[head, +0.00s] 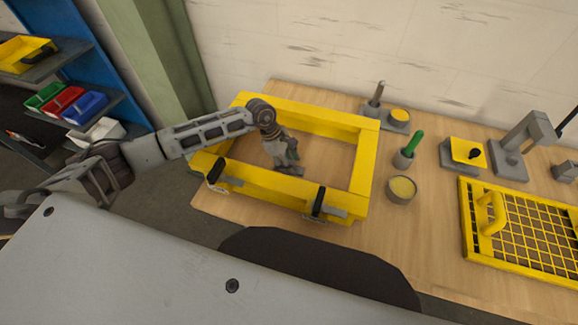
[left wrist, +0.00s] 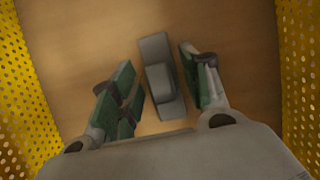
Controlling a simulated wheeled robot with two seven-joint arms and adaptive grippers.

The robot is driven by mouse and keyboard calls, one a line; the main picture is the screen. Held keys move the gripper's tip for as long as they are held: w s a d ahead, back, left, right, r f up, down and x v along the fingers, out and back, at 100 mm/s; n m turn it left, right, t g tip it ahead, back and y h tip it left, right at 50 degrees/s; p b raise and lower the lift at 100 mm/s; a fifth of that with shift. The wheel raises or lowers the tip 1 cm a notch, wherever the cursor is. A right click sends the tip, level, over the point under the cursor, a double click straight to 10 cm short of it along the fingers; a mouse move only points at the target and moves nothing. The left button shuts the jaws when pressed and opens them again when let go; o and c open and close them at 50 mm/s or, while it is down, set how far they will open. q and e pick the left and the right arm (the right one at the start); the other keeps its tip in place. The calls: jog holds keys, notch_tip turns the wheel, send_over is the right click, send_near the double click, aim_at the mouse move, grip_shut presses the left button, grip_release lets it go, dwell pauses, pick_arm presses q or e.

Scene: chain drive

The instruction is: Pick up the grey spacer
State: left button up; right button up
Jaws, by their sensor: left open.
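The grey spacer (left wrist: 160,85) looks like a grey block with a raised middle part, lying on the wooden table inside the yellow frame (head: 345,128). My left gripper (head: 288,155) reaches down into the frame from the left. In the left wrist view the spacer lies between its two green-padded fingers, with a visible gap on each side. The left gripper is open and holds nothing. In the head view the spacer is mostly hidden by the gripper, with a grey part (head: 291,169) showing beneath it. My right gripper is not in view.
The frame's yellow walls surround the left gripper, with black clamps on the near side. To the right stand a round tin (head: 401,189), a green-handled tool (head: 409,150) in a holder and a yellow grid tray (head: 515,232). Shelves with coloured bins stand far left.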

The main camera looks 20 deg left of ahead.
pick_arm(q)
jog(key=c, duration=1)
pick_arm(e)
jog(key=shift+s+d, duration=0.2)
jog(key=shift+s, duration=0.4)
pick_arm(q)
jog(key=shift+r, duration=0.15)
